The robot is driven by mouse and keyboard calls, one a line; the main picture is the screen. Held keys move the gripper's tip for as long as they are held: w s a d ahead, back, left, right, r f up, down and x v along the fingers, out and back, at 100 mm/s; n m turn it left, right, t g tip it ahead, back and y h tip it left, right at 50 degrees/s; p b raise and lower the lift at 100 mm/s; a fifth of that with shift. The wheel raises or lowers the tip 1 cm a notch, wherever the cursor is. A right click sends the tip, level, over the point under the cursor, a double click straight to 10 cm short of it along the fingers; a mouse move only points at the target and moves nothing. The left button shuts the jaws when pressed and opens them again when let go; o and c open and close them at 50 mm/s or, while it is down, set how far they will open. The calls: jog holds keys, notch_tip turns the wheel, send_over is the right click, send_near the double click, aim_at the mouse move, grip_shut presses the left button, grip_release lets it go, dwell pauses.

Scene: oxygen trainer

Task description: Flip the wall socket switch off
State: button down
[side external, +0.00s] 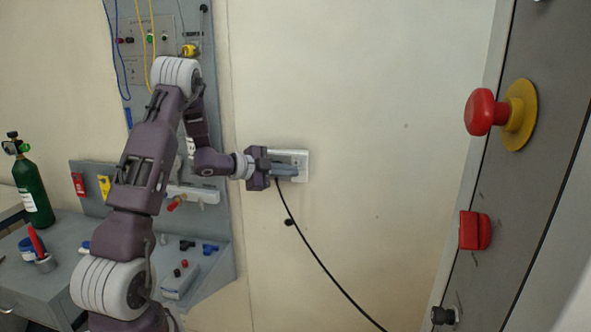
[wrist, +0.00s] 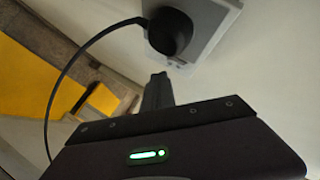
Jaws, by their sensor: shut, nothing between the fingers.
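The white wall socket (side external: 303,158) is on the cream wall, partly covered by my gripper in the side view. In the wrist view the socket plate (wrist: 212,42) is at the top, tilted in the picture, with a black plug (wrist: 170,30) in it. My gripper (side external: 296,170) is at the lower part of the socket, fingers shut with nothing between them. In the wrist view its fingertips (wrist: 158,78) point at the plate's lower edge, below the plug. I cannot make out the switch or its position, nor whether the fingertips touch the plate.
A black cable (side external: 318,256) hangs from the socket down to the right. At the right, a panel (side external: 535,140) carries a red emergency button (side external: 480,112). At the left are a grey equipment board (side external: 222,240) and a green cylinder (side external: 33,192). The wall right of the socket is clear.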

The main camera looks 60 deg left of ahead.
jog(key=shift+w+a, duration=0.1)
dwell(0.7)
jog(key=shift+w+a, duration=0.2)
jog(key=shift+w+a+f, duration=0.1)
jog(key=shift+w+a, duration=0.1)
dwell(0.7)
jog(key=shift+s+d, duration=0.1)
jog(key=shift+s+d, duration=0.4)
jog(key=s+d, duration=0.1)
jog(key=s+d+r, duration=0.1)
jog(key=s+d, duration=0.1)
jog(key=shift+s+d, duration=0.25)
dwell(0.5)
